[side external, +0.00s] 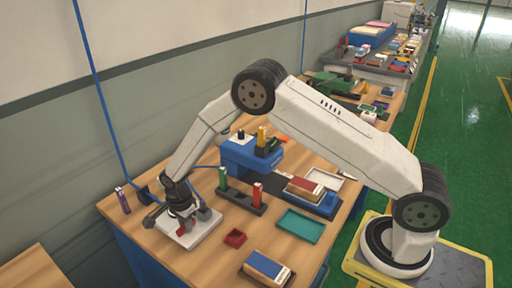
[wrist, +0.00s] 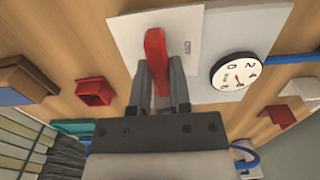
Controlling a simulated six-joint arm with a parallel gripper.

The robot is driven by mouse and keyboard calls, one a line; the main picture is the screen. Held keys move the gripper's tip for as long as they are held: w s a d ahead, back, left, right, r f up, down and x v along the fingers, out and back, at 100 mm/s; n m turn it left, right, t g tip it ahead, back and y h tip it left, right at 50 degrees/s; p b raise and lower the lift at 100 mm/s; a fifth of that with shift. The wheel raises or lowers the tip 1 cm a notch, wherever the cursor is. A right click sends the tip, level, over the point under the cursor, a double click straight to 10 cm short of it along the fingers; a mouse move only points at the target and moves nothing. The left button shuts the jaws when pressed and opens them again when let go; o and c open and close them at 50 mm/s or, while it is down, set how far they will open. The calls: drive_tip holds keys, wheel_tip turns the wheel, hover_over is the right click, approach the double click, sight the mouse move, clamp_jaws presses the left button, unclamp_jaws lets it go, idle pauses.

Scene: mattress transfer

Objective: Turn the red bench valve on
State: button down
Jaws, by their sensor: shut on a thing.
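The red bench valve shows in the wrist view as a long red lever handle (wrist: 156,50) over a pale plate (wrist: 125,35). My gripper (wrist: 161,80) has its two grey fingers on either side of the handle and is shut on it. The handle's far end points up in the wrist view. In the side view my gripper (side external: 181,208) is down at the white valve plate (side external: 187,238) near the bench's left end. It hides most of the valve there. A round dial gauge (wrist: 238,76) with a red needle sits beside the handle.
A small red tray (side external: 235,238) lies close to the valve plate. A dark holder (side external: 240,200) with green and red upright pieces stands behind it. A teal tray (side external: 299,224) and a blue-brown block (side external: 266,267) lie farther right. A blue cable (wrist: 290,58) runs off the gauge.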

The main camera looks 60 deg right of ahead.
drive_tip(key=c, duration=0.6)
unclamp_jaws()
drive_tip(key=shift+o, duration=0.2)
drive_tip(key=shift+r, duration=3.9)
drive_tip(key=shift+r, duration=0.1)
drive_tip(key=shift+s+d+r, duration=0.15)
drive_tip(key=s+d+r+n+t, duration=0.1)
drive_tip(key=s+d+r+n, duration=0.1)
drive_tip(key=s+n, duration=0.4)
drive_tip(key=s+d+r+n, duration=0.3)
drive_tip(key=s+n, duration=0.3)
drive_tip(key=s, duration=0.2)
drive_tip(key=s+d+r+n+t, duration=0.1)
drive_tip(key=s+d+r+n, duration=0.2)
drive_tip(key=s+n, duration=0.3)
drive_tip(key=shift+s+d+r+t, duration=0.25)
drive_tip(key=shift+s+d+t, duration=0.05)
drive_tip(key=shift+s+d, duration=0.55)
